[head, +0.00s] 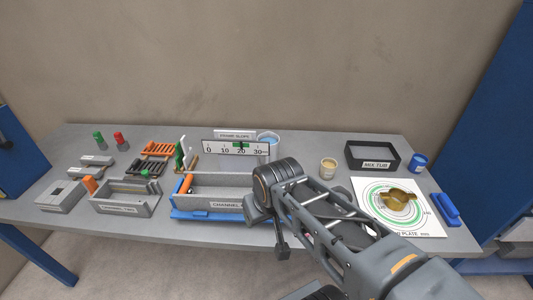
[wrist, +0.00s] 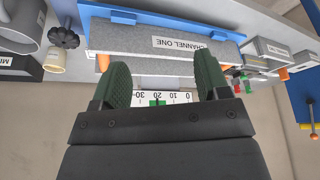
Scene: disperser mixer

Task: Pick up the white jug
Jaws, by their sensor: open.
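A pale round container (head: 268,138) with a bluish top, perhaps the white jug, stands at the back of the table behind the scale board, which hides its lower part. No handle on it can be made out. In the wrist view, a pale grey rounded vessel (wrist: 18,25) is cut off at the top left corner; I cannot tell whether it is the jug. My gripper (wrist: 160,80) is open, its green-padded fingers spread wide with nothing held. The channel one box shows beyond the fingers. My arm's joint overlaps the box's right end in the head view.
The channel one box (head: 224,190) sits front centre, the scale board (head: 236,148) behind it. A small cream cup (head: 328,168), black mix tub (head: 372,145) and blue cup (head: 418,162) stand right. A gold dish (head: 397,199) lies on the ringed plate. Racks and boxes crowd the left.

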